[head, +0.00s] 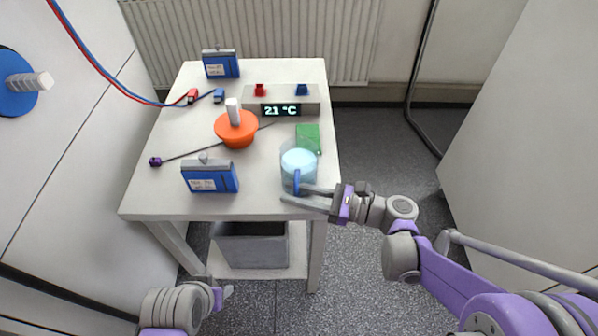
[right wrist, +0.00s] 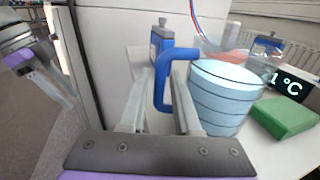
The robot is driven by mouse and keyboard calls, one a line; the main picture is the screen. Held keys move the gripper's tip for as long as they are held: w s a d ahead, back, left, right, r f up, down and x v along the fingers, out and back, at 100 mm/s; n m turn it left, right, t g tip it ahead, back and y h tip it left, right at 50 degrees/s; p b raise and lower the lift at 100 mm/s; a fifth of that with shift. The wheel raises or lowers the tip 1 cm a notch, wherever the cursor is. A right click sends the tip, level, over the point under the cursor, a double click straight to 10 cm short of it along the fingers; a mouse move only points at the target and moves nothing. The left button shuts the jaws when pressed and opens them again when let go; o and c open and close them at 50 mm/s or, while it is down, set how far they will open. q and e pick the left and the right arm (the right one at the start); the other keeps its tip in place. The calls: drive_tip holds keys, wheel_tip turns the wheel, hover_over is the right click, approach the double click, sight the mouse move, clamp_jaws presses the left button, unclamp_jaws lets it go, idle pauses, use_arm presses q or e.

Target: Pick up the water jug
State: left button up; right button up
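The water jug (head: 299,160) is a clear vessel of pale blue water with a blue handle (head: 296,181). It stands upright near the table's front right corner. My right gripper (head: 291,193) reaches in from the right at the handle. In the right wrist view the jug (right wrist: 222,97) is just right of the fingers, and its handle (right wrist: 159,88) stands between the two fingers (right wrist: 162,95). A gap shows between the fingers, so they are open around the handle. My left gripper (head: 227,291) is low at the bottom, away from the table; its finger opening is unclear.
A green block (head: 308,138) sits behind the jug and also shows in the right wrist view (right wrist: 284,117). A display box (head: 281,100) reads 21 °C. An orange disc with a white post (head: 236,130) and a blue battery-like box (head: 210,177) are left of the jug.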

drive_tip(key=shift+x, duration=1.5)
clamp_jaws()
